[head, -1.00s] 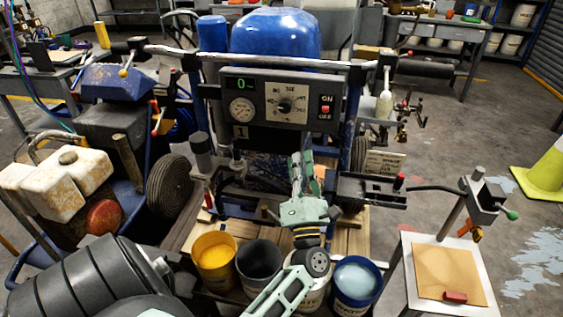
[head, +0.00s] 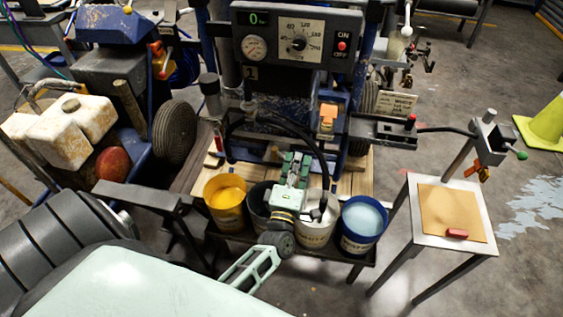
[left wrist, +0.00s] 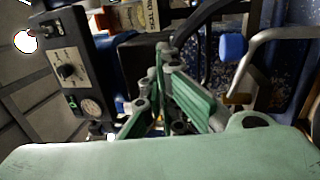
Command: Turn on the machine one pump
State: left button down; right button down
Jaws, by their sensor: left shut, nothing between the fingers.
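The line striper's control panel (head: 298,36) shows in the head view at top centre, with a lit green display, a gauge, a dial (head: 298,43) and a red switch (head: 342,46) between the words ON and OFF. A label "1" sits below the gauge. An orange part (head: 326,117) stands on the machine's lower front. My left gripper (head: 294,158) is shut and empty, low in front of the machine and apart from the panel. In the left wrist view the panel (left wrist: 72,72) is at left, and the green fingers (left wrist: 163,52) point up. My right gripper is not seen.
Yellow (head: 225,202), white (head: 318,222) and blue (head: 362,224) buckets and a dark one stand around and below my left gripper. A black hose (head: 305,135) hangs close behind it. A small table (head: 487,243) stands at right. Open floor lies further right.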

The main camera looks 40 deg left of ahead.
pick_arm(q)
jog(key=shift+s+a+f+m+h, duration=0.1)
jog(key=shift+s+f+m+h, duration=0.2)
jog(key=shift+f, duration=0.35)
jog(key=shift+s+f+m+h, duration=0.25)
jog(key=shift+f+m, duration=0.15)
jog(key=shift+f, duration=0.2)
jog(key=s+d+f+m+g+h, duration=0.25)
jog(key=s+f+m, duration=0.2)
jog(key=f, duration=0.45)
jog(key=s+d+f+m+g+h+p, duration=0.1)
jog(key=s+d+f+m+g+h, duration=0.2)
jog(key=s+f, duration=0.45)
jog(key=s+d+f+m+g+h, duration=0.1)
jog(key=s+d+f+m+g, duration=0.2)
jog(key=f+m, duration=0.55)
jog(key=s+f+m+g, duration=0.2)
jog(key=s+f, duration=0.3)
jog(key=s, duration=0.5)
jog(key=s+a+f+m+g, duration=0.1)
jog(key=s+f+g, duration=0.3)
jog(key=s, duration=0.7)
jog(key=s+a+f+m+g+p, duration=0.1)
jog(key=s+f+m+g, duration=0.2)
jog(key=s+f, duration=0.4)
jog(key=s+m, duration=0.1)
jog(key=s, duration=0.3)
jog(key=shift+f, duration=0.35)
